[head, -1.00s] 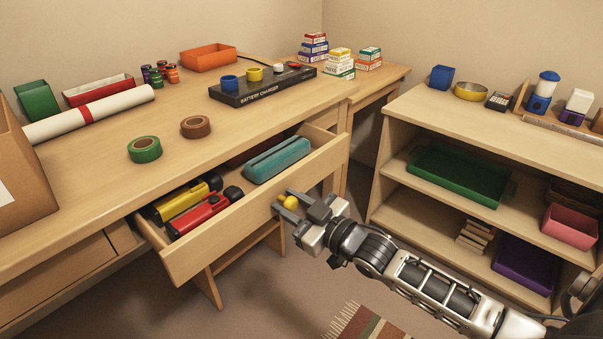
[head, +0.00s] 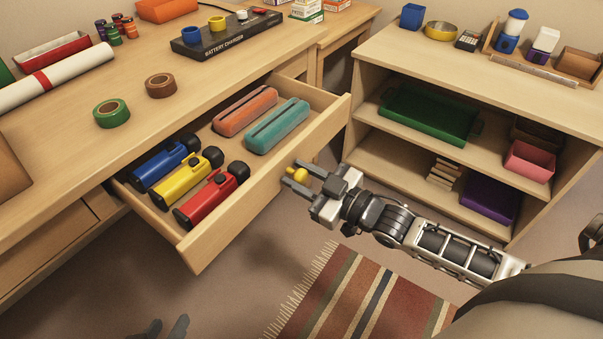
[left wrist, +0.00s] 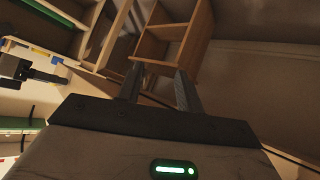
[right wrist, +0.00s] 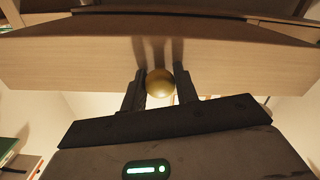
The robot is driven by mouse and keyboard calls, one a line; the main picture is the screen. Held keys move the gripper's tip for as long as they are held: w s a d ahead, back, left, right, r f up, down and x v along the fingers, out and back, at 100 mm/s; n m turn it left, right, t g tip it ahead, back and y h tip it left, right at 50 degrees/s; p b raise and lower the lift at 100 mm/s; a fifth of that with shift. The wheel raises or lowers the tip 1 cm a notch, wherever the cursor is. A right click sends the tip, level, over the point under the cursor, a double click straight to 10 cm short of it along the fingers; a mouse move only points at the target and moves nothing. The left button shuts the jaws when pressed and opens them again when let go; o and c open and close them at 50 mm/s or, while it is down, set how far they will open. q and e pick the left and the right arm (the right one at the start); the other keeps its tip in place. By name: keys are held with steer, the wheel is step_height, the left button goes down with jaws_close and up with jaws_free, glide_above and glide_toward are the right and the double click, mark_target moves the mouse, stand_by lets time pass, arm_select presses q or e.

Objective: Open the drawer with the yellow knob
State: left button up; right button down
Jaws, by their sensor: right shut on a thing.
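The drawer (head: 262,197) under the desk is pulled well out, and its interior is visible. Its yellow knob (head: 297,174) is on the front panel. My right gripper (head: 292,175) is shut on the knob. In the right wrist view the knob (right wrist: 160,83) sits between the two fingers, close to the drawer front (right wrist: 70,60). Inside the drawer are a blue torch (head: 160,165), a yellow torch (head: 185,180), a red torch (head: 210,199), an orange case (head: 245,110) and a teal case (head: 277,125). My left gripper (head: 166,327) is open and empty, low at the bottom edge.
The desk top (head: 140,65) holds a green tape roll (head: 111,113), a brown tape roll (head: 160,85) and a battery charger (head: 225,38). A shelf unit (head: 480,75) stands to the right. A striped rug (head: 365,300) lies on the floor below the right arm.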

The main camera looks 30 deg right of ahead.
steer(key=c, duration=1.1)
jaws_free()
steer(key=shift+o, duration=0.2)
arm_select(q)
steer(key=shift+r, duration=0.1)
arm_select(e)
steer(key=shift+s, duration=0.1)
arm_select(q)
steer(key=shift+t, duration=0.7)
steer(key=shift+s+a+r+p, duration=0.1)
steer(key=shift+a+r+p, duration=0.1)
steer(key=shift+r+p, duration=0.5)
steer(key=shift+s+a+r+p, duration=0.1)
steer(key=shift+a+r+p, duration=0.15)
steer(key=shift+r, duration=0.8)
steer(key=shift+a+r+p, duration=0.15)
steer(key=shift+r+p, duration=0.4)
steer(key=shift+r, duration=0.35)
arm_select(e)
steer(key=v, duration=1.5)
steer(key=shift+s+d, duration=0.25)
steer(key=shift+s, duration=0.1)
arm_select(q)
steer(key=shift+f, duration=0.1)
